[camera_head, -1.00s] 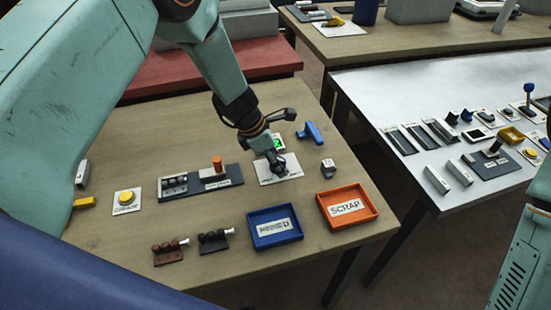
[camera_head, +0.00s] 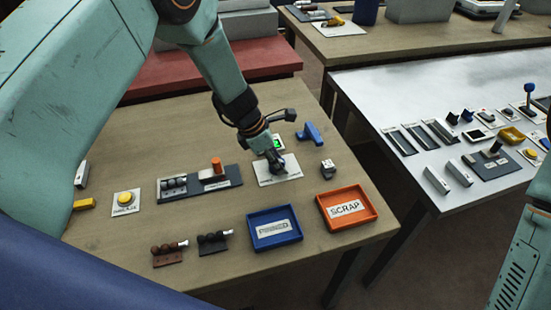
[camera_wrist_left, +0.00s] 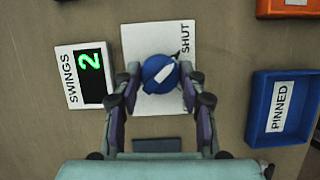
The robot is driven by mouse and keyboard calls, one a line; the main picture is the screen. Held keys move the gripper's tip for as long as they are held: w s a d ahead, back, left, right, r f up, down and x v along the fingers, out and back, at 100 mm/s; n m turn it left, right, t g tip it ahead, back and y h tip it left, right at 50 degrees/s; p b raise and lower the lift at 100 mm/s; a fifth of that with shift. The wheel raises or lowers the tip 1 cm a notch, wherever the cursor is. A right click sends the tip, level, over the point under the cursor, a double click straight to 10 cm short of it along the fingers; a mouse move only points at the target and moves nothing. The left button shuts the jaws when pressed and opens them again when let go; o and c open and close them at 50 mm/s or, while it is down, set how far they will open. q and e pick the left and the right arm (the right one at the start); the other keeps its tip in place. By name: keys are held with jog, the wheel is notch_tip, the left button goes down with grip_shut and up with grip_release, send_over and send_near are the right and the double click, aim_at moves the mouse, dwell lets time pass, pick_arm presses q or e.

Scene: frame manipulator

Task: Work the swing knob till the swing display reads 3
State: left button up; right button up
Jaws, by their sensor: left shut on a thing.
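The blue round knob (camera_wrist_left: 158,70) with a white pointer bar stands on a white plate (camera_wrist_left: 136,40) marked SHUT at one edge. My left gripper (camera_wrist_left: 161,78) is shut on the knob, one finger on each side. In the head view my left gripper (camera_head: 276,164) covers most of the knob. My right gripper is out of view.
A blue tray (camera_head: 298,236) marked PINNED and an orange SCRAP tray (camera_head: 373,213) stand near the table's front edge. A dark panel with an orange knob (camera_head: 216,164) and a yellow button (camera_head: 125,198) lie left. A blue piece (camera_head: 310,133) stands behind.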

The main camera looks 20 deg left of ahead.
pick_arm(q)
jog(key=m+g, duration=0.1)
jog(key=m, duration=0.1)
jog(key=shift+f+m, duration=0.15)
jog(key=shift+m, duration=0.25)
jog(key=m+g, duration=0.1)
jog(key=m, duration=0.2)
jog(key=shift+a+f+m, duration=0.1)
jog(key=shift+m, duration=0.2)
jog(key=m+g+b, duration=0.1)
jog(key=m, duration=0.1)
jog(key=m+g+b, duration=0.1)
jog(key=m+b, duration=0.1)
jog(key=m, duration=0.1)
jog(key=shift+w+f, duration=0.1)
jog(key=shift+w, duration=0.1)
jog(key=m+g+b, duration=0.1)
jog(key=m, duration=0.2)
jog(key=m+g+y+b, duration=0.1)
jog(key=m+b, duration=0.1)
jog(key=m, duration=0.1)
jog(key=shift+y+b, duration=0.3)
jog(key=o, duration=0.8)
jog(key=shift+c, duration=0.2)
jog(key=o, duration=0.4)
jog(key=shift+w, duration=0.2)
jog(key=shift+r, duration=0.2)
